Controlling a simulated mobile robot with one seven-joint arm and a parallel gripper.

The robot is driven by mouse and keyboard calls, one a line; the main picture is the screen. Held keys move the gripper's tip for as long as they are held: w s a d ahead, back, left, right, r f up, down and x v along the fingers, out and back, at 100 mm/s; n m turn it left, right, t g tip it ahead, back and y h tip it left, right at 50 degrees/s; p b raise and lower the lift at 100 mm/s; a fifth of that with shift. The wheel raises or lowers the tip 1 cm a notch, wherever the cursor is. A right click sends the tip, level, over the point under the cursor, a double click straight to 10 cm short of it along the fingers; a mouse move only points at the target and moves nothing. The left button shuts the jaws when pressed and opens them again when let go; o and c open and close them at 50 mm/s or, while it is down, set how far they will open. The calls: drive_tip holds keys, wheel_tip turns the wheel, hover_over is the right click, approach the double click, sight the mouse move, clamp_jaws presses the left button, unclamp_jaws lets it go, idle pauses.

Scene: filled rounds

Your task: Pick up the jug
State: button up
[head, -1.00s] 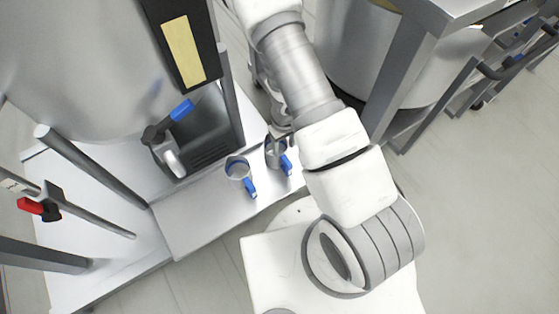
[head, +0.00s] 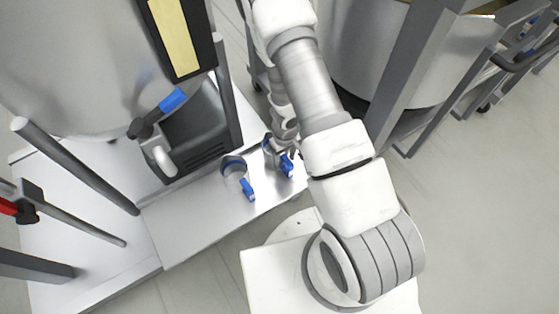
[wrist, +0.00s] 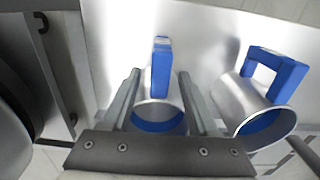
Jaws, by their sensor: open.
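Two metal jugs with blue handles stand on the steel shelf. The right jug (head: 270,148) in the head view has my gripper (head: 287,148) close over it, and the arm partly hides it. In the wrist view this jug (wrist: 158,107) lies between the fingers of my gripper (wrist: 159,74), with its blue handle between the fingertips. The fingers are open, one on each side; I cannot tell whether either touches. The other jug (head: 234,170) stands just to the left in the head view. It shows to the right of the fingers in the wrist view (wrist: 232,104).
The steel shelf (head: 190,225) is bare left of the jugs. Behind it stand a large metal tank (head: 80,70) and a valve with a blue lever (head: 172,101). Grey posts and bars (head: 70,165) stand at the left. A table leg (head: 405,80) rises at the right.

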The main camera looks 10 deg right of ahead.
drive_tip(key=shift+f+b, duration=0.7)
drive_tip(key=shift+f, duration=0.65)
clamp_jaws()
